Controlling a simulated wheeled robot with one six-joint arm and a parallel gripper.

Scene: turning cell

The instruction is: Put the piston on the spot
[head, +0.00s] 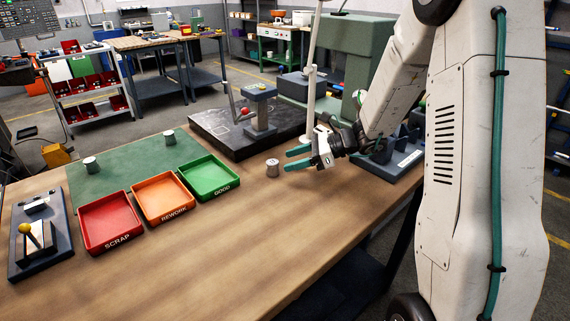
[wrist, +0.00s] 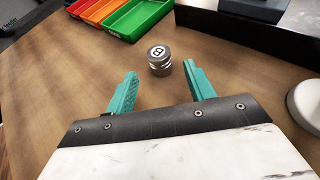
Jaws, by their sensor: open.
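A short silver metal cylinder, which looks like the piston (head: 272,168), stands upright on the wooden table, right of the green tray. It also shows in the wrist view (wrist: 159,60), with a dark ringed mark on its top. My gripper (head: 292,158) has two teal fingers, spread open and empty. In the wrist view the fingertips (wrist: 161,70) point towards the piston, which stands just beyond them, roughly between their lines. A faint pale outlined mark (head: 224,130) lies on the dark plate; I cannot tell if it is the spot.
Red SCRAP (head: 109,245), orange REWORK (head: 161,222) and green GOOD (head: 208,196) trays stand in a row. Two similar cylinders stand on the green mat (head: 130,165). A gauge stand (head: 259,110) rises from the dark plate (head: 205,122). The table's front is clear.

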